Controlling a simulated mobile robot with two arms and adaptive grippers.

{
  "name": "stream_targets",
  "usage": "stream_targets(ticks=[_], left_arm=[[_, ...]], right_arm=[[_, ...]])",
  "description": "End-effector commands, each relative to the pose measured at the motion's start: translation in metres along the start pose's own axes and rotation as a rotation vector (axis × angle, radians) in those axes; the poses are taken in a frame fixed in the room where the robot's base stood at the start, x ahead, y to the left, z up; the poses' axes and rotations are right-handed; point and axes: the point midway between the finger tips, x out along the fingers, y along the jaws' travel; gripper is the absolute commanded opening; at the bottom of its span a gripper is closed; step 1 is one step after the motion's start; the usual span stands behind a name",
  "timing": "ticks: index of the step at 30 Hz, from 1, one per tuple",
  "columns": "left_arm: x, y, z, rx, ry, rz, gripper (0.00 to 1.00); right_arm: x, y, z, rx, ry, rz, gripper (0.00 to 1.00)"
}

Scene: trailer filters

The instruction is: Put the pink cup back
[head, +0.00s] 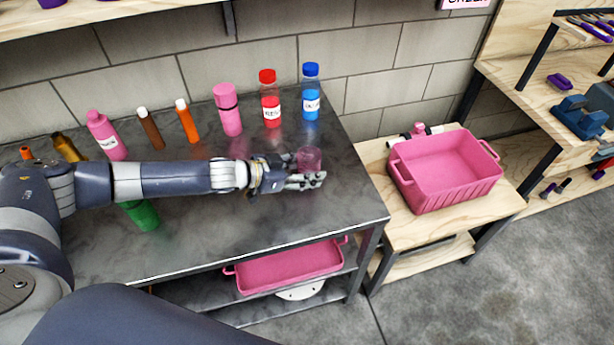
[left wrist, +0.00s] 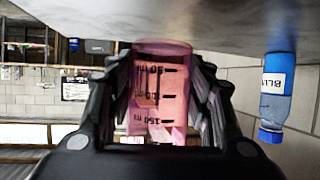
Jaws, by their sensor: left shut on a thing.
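The pink cup (head: 309,157) is translucent and stands near the right end of the dark metal table (head: 270,215). My left gripper (head: 308,179) is shut on it, with the fingers on both sides of the cup. In the left wrist view the cup (left wrist: 162,95) shows black volume marks between the fingers of the left gripper (left wrist: 165,105). In that view its rim meets or nearly meets the grey surface; I cannot tell whether it touches. My right gripper is not in view.
Behind the cup stand a red bottle (head: 270,100), a blue bottle (head: 311,92) and a pink bottle (head: 228,110). A green cup (head: 143,214) is beside my left arm. A pink bin (head: 445,197) sits on the wooden table to the right. Another pink tray (head: 290,268) lies on the shelf below.

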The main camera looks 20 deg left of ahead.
Motion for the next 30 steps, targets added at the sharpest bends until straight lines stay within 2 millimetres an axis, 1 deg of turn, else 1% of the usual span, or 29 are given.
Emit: stream_targets(ticks=[3,6,9,19,20,21,22,23,30], left_arm=[[0.007,0.002,0.015,-0.005,-0.004,0.003,0.18],[0.013,0.001,0.026,-0.002,-0.003,0.001,0.18],[0.015,0.001,0.031,-0.001,-0.001,0.001,0.18],[0.017,0.001,0.035,-0.001,-0.002,0.000,0.18],[0.017,0.001,0.035,-0.001,-0.002,0.000,0.49],[0.016,0.000,0.034,-0.001,-0.002,0.000,0.59],[0.016,0.001,0.034,-0.001,-0.002,0.000,0.65],[0.016,0.001,0.034,-0.001,-0.002,0.000,0.67],[0.016,0.001,0.034,-0.001,-0.002,0.000,0.67]], right_arm=[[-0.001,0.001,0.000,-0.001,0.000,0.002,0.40],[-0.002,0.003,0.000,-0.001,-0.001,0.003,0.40],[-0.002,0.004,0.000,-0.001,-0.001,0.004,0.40],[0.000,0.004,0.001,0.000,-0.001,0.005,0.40],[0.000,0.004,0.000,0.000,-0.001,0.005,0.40],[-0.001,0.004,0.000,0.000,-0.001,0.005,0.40],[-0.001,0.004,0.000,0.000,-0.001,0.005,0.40],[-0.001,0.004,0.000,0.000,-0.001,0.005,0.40],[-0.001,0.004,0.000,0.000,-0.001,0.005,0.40]])
